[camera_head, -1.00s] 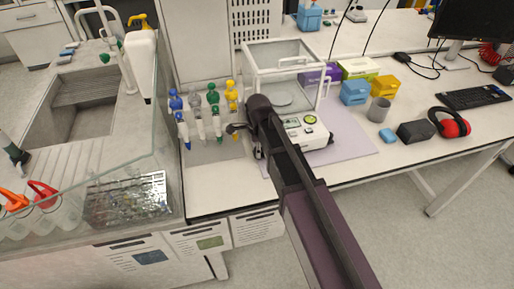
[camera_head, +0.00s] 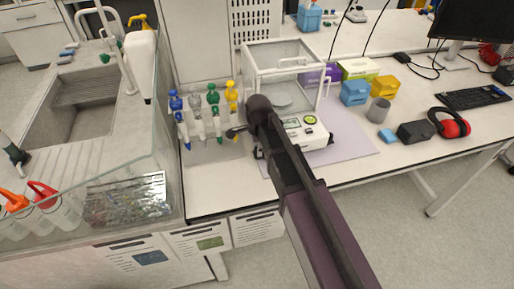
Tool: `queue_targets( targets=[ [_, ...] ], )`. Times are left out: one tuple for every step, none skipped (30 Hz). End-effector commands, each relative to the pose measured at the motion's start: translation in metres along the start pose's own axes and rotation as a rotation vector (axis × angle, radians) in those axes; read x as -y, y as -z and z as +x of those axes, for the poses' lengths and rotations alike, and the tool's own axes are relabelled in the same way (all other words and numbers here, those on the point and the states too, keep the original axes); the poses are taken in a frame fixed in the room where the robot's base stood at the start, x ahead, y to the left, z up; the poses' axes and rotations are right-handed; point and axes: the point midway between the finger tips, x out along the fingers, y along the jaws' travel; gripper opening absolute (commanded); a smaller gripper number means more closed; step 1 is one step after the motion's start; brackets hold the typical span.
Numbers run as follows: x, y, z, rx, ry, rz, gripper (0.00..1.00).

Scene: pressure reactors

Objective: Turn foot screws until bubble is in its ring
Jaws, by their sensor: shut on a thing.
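The white balance (camera_head: 318,138) with a clear glass draft shield (camera_head: 277,62) stands on a pale lilac mat. A round green bubble level (camera_head: 310,119) shows on its front right top. The bubble is too small to place against its ring. My arm crosses the front left of the balance and covers part of it. My gripper (camera_head: 258,152) is low at the front left corner, shut on what appears to be the foot screw there. The arm and small size hide most of the grip. The other foot screws cannot be made out.
A rack of pipettes with blue, green and yellow tops (camera_head: 213,98) stands close left of my gripper. Right of the balance are blue and yellow boxes (camera_head: 355,93), a grey cup (camera_head: 378,109) and red earmuffs (camera_head: 449,123). The mat's right part (camera_head: 350,143) is clear.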

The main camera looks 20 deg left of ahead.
Motion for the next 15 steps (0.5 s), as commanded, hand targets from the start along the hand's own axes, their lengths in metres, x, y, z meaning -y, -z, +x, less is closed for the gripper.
queue_targets(
  targets=[
    [-0.0023,-0.0004,0.0004,0.001,-0.005,-0.032,0.0],
    [-0.0024,-0.0004,0.0004,0.001,-0.005,-0.054,0.0],
    [-0.0025,-0.0004,0.0004,0.001,-0.005,-0.082,0.0],
    [-0.0026,-0.0004,0.0004,0.001,-0.005,-0.103,0.0],
    [-0.0026,-0.0005,0.0004,0.001,-0.005,-0.122,0.0],
    [-0.0027,-0.0005,0.0004,0.001,-0.005,-0.147,0.0],
    [-0.0028,-0.0005,0.0004,0.001,-0.005,-0.166,0.0],
    [-0.0028,-0.0005,0.0004,0.001,-0.005,-0.182,0.0],
    [-0.0028,-0.0005,0.0005,0.001,-0.005,-0.203,0.0],
    [-0.0029,-0.0005,0.0005,0.001,-0.006,-0.217,0.0],
    [-0.003,-0.0006,0.0005,0.001,-0.006,-0.23,0.0],
    [-0.003,-0.0005,0.0005,0.001,-0.006,-0.244,0.0],
    [-0.0031,-0.0006,0.0005,0.001,-0.006,-0.255,0.0],
    [-0.0031,-0.0006,0.0005,0.001,-0.006,-0.262,0.0],
    [-0.0032,-0.0006,0.0005,0.001,-0.006,-0.271,0.0]
  ],
)
